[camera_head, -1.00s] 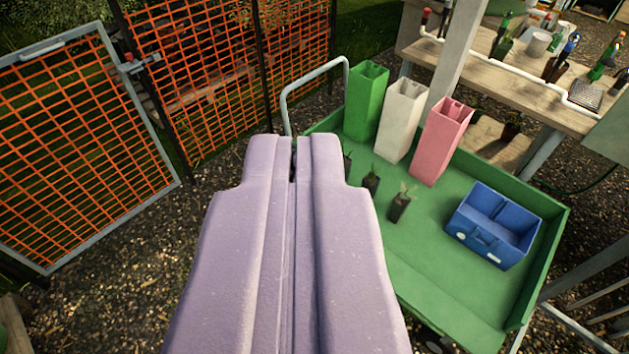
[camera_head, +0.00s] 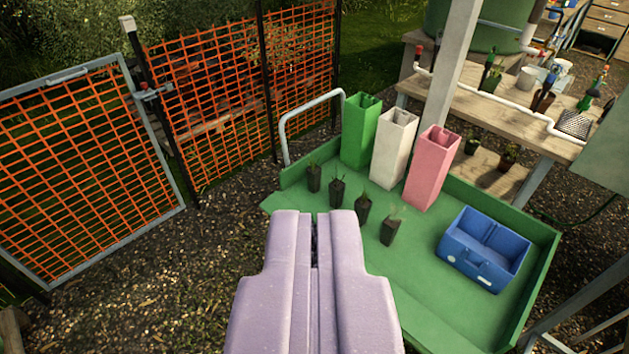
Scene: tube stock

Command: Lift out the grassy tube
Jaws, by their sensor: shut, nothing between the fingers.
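Several small dark plant tubes stand in a slanting row on the green cart bed (camera_head: 455,320), to the left of the blue box. They run from the leftmost tube (camera_head: 313,179) through the second tube (camera_head: 338,193) and third tube (camera_head: 362,209) to the nearest tube (camera_head: 389,231). Each has a small sprig on top; the leaves are too small to tell surely which is grassy. My pale purple gripper (camera_head: 314,218) is shut and empty. In the picture its tips show just below the two left tubes, apart from them.
Tall square green (camera_head: 360,132), white (camera_head: 394,148) and pink (camera_head: 431,170) containers stand behind the tubes. A blue box (camera_head: 485,249) sits at right. The cart has a grey handle (camera_head: 284,130) and raised green sides. A post (camera_head: 455,70) and workbench (camera_head: 490,107) stand behind; orange mesh fencing is left.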

